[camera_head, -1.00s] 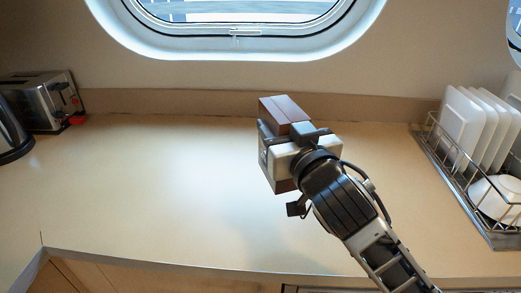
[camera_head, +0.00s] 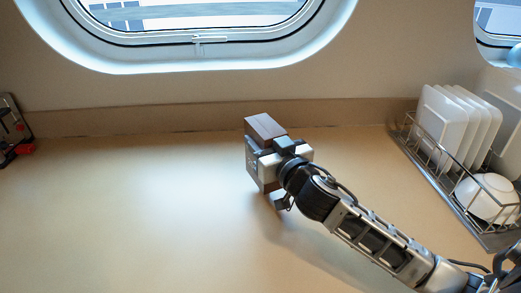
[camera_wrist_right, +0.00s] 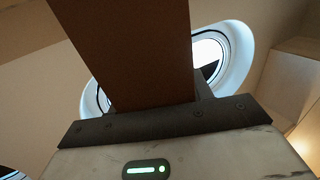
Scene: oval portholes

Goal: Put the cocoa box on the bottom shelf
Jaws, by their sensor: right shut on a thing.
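The brown cocoa box (camera_head: 265,127) is upright in the head view, near the middle, in front of the back wall. My right gripper (camera_head: 262,150) is shut on it, with the fingers across its middle. In the right wrist view the box (camera_wrist_right: 130,50) rises as a dark brown slab above the gripper body (camera_wrist_right: 160,130). Whether its base touches the counter is hard to tell. The bottom shelf is not in view. My left gripper is not in view.
The counter (camera_head: 130,210) is clear to the left and in front. A wire dish rack (camera_head: 445,185) with white plates (camera_head: 447,125) and a white bowl (camera_head: 487,197) stands at the right. A toaster (camera_head: 12,125) shows at the left edge. An oval porthole (camera_head: 200,68) is in the wall behind.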

